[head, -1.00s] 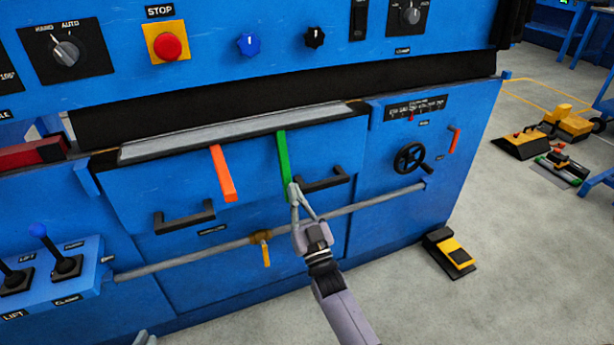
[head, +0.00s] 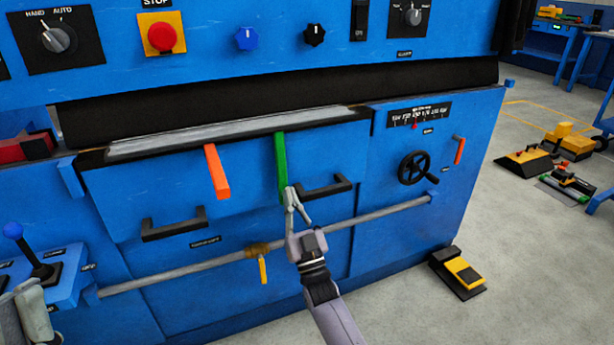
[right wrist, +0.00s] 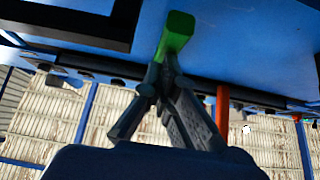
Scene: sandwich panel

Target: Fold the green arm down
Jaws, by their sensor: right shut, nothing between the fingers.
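The green arm (head: 281,163) is a narrow bar at the panel's grey metal ledge, running downward in the head view beside an orange arm (head: 216,172). How far it stands out from the panel is hard to tell. My right gripper (head: 290,192) is shut and empty at the green arm's lower end. In the right wrist view the green arm's end (right wrist: 179,30) shows just beyond the fingertips (right wrist: 168,60); I cannot tell whether they touch. My left gripper (head: 28,295) is partly in view at the lower left, well away from the green arm.
A black handle (head: 328,187) is just right of my right gripper, another (head: 174,225) to the left. A grey pipe (head: 370,217) with a yellow valve lever (head: 262,270) crosses below. A handwheel (head: 413,168) is at the right. A lever box (head: 62,290) is near my left gripper.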

